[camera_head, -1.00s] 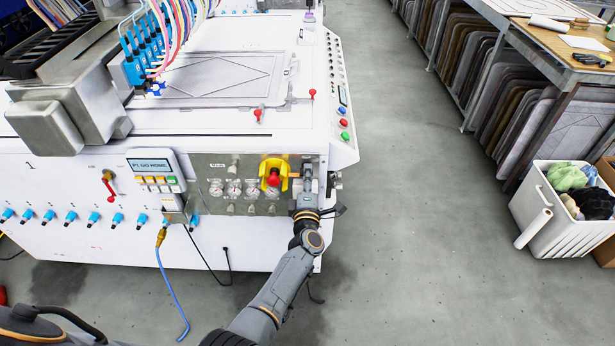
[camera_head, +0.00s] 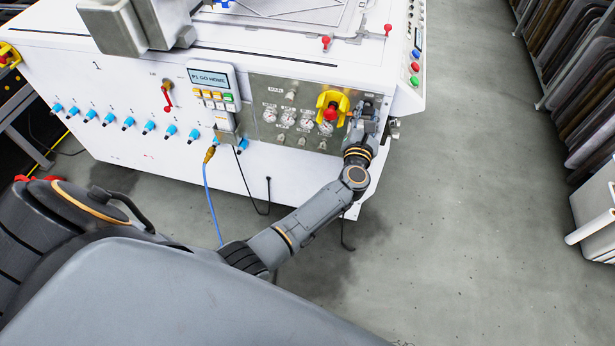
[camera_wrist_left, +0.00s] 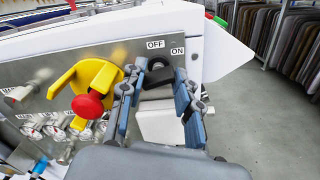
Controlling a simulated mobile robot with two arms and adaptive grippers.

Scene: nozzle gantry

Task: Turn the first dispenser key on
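A row of several blue keys (camera_head: 128,123) runs along the white machine's front; their small labels are hard to read, so I cannot tell which is first. My left gripper (camera_head: 366,110) is at the right end of the metal control panel, far right of that row. In the left wrist view its fingers (camera_wrist_left: 161,82) are spread, with a dark knob (camera_wrist_left: 157,76) below OFF and ON labels between them. I cannot tell whether they touch it. My right gripper is not in view.
A yellow-and-red emergency knob (camera_head: 331,108) is just left of my left gripper; gauges (camera_head: 288,120) are beyond it.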

